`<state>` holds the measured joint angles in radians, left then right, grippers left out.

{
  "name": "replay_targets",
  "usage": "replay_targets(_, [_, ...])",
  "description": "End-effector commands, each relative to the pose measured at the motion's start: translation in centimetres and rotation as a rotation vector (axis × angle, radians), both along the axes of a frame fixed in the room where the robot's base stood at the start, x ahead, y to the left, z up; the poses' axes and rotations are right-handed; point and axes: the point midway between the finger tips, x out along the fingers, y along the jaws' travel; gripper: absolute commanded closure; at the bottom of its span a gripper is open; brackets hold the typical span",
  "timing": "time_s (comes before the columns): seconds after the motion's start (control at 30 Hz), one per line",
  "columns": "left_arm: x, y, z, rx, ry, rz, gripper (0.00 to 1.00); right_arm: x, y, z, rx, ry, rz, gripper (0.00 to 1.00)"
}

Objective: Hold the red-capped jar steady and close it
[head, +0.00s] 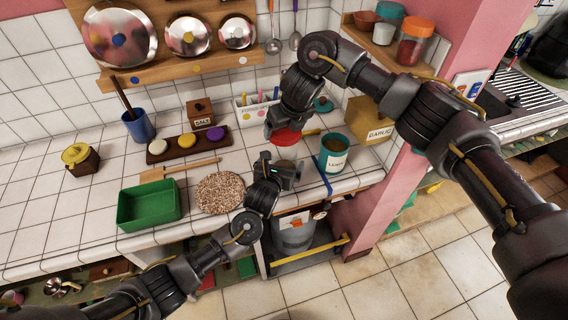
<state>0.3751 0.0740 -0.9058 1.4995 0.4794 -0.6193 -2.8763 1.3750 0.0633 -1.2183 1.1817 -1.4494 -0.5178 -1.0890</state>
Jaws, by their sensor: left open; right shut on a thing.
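The red cap (286,138) is under my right gripper (283,130), which is shut on it and comes down from above. Just below the cap in the picture, a small brownish jar (285,163) shows in part. The cap appears held over the jar; whether they touch is hard to tell. My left gripper (280,172) is open at the near side of the jar, low over the counter. It hides much of the jar's body, and I cannot tell whether its fingers touch it.
A teal-topped canister (334,155) stands close to the right, near a blue strip (321,178). A round speckled mat (219,194) and a green bin (149,205) lie left. Behind are a white box (252,112) and a garlic box (367,122). White tiles are free at left.

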Motion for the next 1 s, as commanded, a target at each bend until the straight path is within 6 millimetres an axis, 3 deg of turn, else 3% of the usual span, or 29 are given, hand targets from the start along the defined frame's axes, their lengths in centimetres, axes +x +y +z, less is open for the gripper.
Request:
replay_targets(0.23, [2.3, -0.6, -0.8, 0.001, -0.001, 0.002, 0.00, 0.0, 0.0, 0.0, 0.000, 0.000, 0.000, 0.34])
replay_targets(0.63, [2.6, -0.7, -0.9, 0.001, -0.001, 0.000, 0.00, 0.0, 0.0, 0.0, 0.000, 0.000, 0.000, 0.34])
replay_targets(1.0, [2.6, -0.7, -1.0, 0.001, -0.001, 0.000, 0.48, 0.0, 0.0, 0.0, 0.000, 0.000, 0.000, 0.34])
